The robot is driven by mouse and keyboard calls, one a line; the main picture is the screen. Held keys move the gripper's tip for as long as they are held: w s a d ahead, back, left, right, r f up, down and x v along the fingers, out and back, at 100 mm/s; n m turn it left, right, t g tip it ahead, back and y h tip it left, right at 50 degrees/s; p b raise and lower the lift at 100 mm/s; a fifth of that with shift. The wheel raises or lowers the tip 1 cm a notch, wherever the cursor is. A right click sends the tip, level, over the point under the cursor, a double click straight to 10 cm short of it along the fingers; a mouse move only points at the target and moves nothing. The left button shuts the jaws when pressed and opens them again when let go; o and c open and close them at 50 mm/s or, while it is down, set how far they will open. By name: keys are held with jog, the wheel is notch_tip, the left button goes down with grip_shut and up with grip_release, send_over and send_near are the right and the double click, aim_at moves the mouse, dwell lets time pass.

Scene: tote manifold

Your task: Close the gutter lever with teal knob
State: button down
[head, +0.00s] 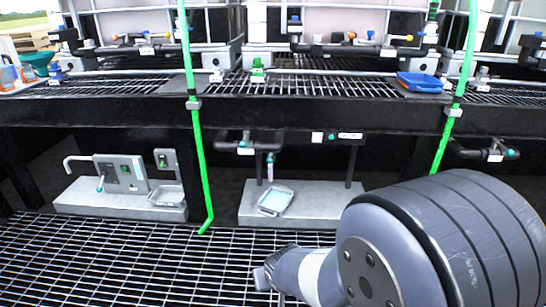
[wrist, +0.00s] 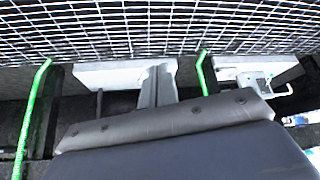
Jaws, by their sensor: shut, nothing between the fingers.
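Several teal knobs show in the head view, and I cannot tell from their labels which one is the gutter lever's. One teal knob (head: 271,158) is on the dark pipe valve over the middle plinth. Another teal knob (head: 511,154) is on a similar valve at the right. A small teal knob (head: 332,138) sits beside a label under the shelf. My gripper (head: 262,279) is low over the floor grating, in front of the middle plinth and apart from the valves. In the wrist view its fingers (wrist: 158,72) are together and empty.
Green hoses (head: 199,150) and (head: 453,115) hang in front of the shelf. A pale tray (head: 275,200) sits on the middle plinth (head: 310,207). A panel with a spout (head: 120,174) stands on the left plinth. The floor grating (head: 120,262) is clear at left.

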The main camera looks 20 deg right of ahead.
jog(key=w+a+f+t+y+p, duration=0.25)
jog(key=w+a+y, duration=0.4)
jog(key=w, duration=0.65)
jog(key=s+a+f+g+y+p, duration=0.1)
jog(key=s+a+f+g+y, duration=0.3)
jog(key=a+y, duration=0.6)
notch_tip(320, 180, down, 2)
jog(key=s, duration=0.2)
jog(key=shift+s+a+m+g, duration=0.2)
jog(key=shift+s+m+g, duration=0.1)
jog(key=shift+s+g, duration=0.05)
